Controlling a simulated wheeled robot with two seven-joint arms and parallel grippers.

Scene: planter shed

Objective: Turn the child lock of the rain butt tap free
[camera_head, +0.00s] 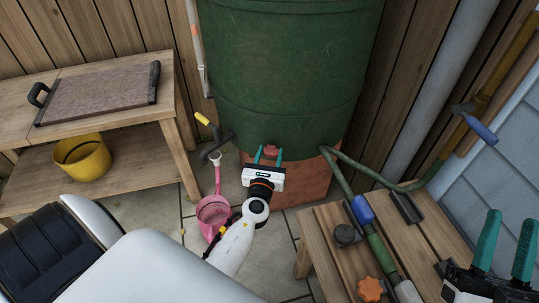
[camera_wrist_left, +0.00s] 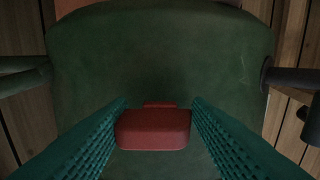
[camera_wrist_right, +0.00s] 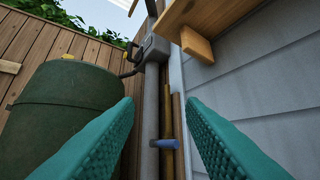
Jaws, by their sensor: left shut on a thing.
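The green rain butt (camera_head: 285,75) stands on a reddish brick base (camera_head: 308,183). A red block, which looks like the child lock (camera_wrist_left: 153,130), sits low on its front, and its top shows in the head view (camera_head: 271,149). My left gripper (camera_head: 267,154) is shut on this red block, one teal finger on each side. The tap (camera_head: 217,147) with a yellow lever (camera_head: 202,118) sticks out at the butt's left, apart from my left gripper. My right gripper (camera_head: 508,226) is open and empty at the far right, and its spread fingers show in the right wrist view (camera_wrist_right: 158,112).
A pink watering can (camera_head: 212,210) stands below the tap. A potting table (camera_head: 110,119) with a yellow pot (camera_head: 82,157) stands left.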

